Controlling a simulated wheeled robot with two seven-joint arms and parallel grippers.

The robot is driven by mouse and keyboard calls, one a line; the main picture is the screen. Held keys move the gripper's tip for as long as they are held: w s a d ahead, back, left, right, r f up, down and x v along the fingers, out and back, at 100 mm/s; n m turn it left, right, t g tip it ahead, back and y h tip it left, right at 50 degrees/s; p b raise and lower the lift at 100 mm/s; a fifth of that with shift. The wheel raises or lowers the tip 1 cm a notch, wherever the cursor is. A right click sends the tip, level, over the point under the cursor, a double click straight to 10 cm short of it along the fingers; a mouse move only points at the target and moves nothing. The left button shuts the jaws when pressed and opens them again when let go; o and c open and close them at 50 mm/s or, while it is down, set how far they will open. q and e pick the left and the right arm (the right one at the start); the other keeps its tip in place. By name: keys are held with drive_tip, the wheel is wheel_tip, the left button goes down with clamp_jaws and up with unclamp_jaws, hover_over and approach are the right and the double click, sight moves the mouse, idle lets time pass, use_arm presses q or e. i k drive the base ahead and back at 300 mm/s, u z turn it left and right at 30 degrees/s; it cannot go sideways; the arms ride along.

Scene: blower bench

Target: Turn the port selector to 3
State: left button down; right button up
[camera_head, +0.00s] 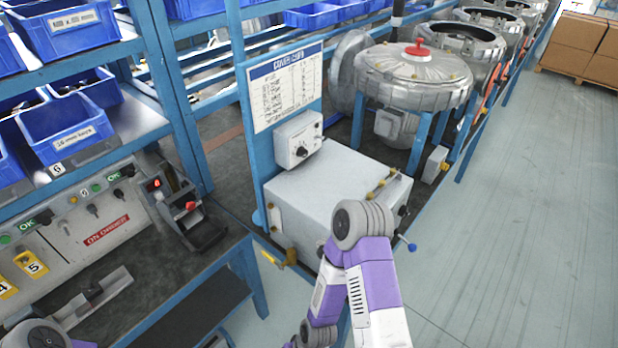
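A small light-grey box with a black round knob (301,152) is mounted on the blue panel under the printed chart. It is the likeliest port selector, but its markings are too small to read, so I cannot tell its setting. My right arm, purple and white, rises from the bottom middle in front of the large grey cabinet (325,185) below the knob. Part of my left arm shows at the bottom left corner. Neither gripper can be made out in this view.
A round metal blower housing with a red cap (417,51) stands behind the cabinet. A blue-tipped lever (411,246) sticks out at the cabinet's right. A dark workbench (150,285) and blue bins (62,128) are at left.

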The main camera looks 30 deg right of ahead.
sight(403, 211)
drive_tip(key=z, duration=1.8)
drive_tip(key=k, duration=0.5)
drive_tip(key=z, duration=1.55)
drive_tip(key=i, duration=1.2)
drive_tip(key=u, duration=2.3)
